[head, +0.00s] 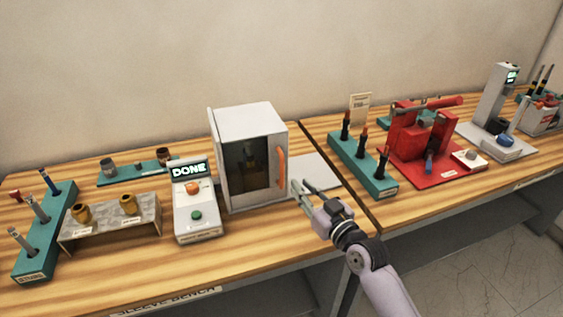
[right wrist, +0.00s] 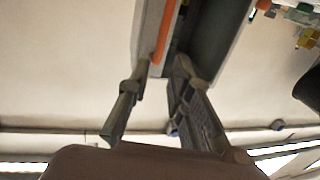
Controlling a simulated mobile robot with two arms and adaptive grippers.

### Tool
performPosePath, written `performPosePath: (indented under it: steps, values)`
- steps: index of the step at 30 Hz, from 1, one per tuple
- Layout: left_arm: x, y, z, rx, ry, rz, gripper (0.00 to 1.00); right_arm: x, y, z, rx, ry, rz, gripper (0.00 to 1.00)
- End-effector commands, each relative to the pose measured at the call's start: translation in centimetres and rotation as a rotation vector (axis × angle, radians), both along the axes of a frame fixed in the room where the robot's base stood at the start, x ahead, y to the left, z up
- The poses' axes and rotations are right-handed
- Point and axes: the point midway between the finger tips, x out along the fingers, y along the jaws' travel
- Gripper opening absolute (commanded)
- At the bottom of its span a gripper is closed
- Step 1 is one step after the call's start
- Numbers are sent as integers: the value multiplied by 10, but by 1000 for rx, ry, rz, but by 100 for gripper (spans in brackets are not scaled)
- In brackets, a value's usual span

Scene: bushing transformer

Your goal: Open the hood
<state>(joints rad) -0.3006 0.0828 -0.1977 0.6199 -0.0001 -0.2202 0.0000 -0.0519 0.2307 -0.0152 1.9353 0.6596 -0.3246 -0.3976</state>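The hood is a white box (head: 262,119) with a dark front window (head: 246,170) and an upright orange handle (head: 281,167) at the right edge of its front. Its front door looks shut in the head view. A dark shape shows dimly behind the window. My right gripper (head: 302,186) is open and empty, just right of and slightly below the handle. In the right wrist view, the open fingers of my right gripper (right wrist: 167,72) point toward the orange handle (right wrist: 165,32), which lies just beyond and between the tips, apparently not gripped. My left gripper is not in view.
A control box (head: 196,212) with a DONE display stands left of the hood. A grey plate (head: 312,171) lies right of it. A teal tool rack (head: 372,178) and a red press (head: 410,135) stand farther right. A metal stand (head: 110,218) is at left.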

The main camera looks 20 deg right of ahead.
Motion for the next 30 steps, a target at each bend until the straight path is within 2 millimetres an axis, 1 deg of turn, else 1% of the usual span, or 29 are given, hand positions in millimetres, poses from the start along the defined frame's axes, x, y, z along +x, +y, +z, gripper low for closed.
performPosePath:
  steps: [1,9,12,15,21,29,30]
  values:
    - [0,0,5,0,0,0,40,13,3,3,3,0,0,20]
    - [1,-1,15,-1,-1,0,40,69,16,2,2,0,0,20]
    - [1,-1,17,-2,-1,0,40,85,20,1,0,1,0,20]
    - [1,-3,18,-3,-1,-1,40,96,22,0,2,0,0,20]
    - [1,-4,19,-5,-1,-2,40,107,25,-1,1,1,1,20]
    - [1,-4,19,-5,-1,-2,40,107,25,-1,1,2,0,20]
    - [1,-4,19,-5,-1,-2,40,107,25,-1,1,2,0,18]
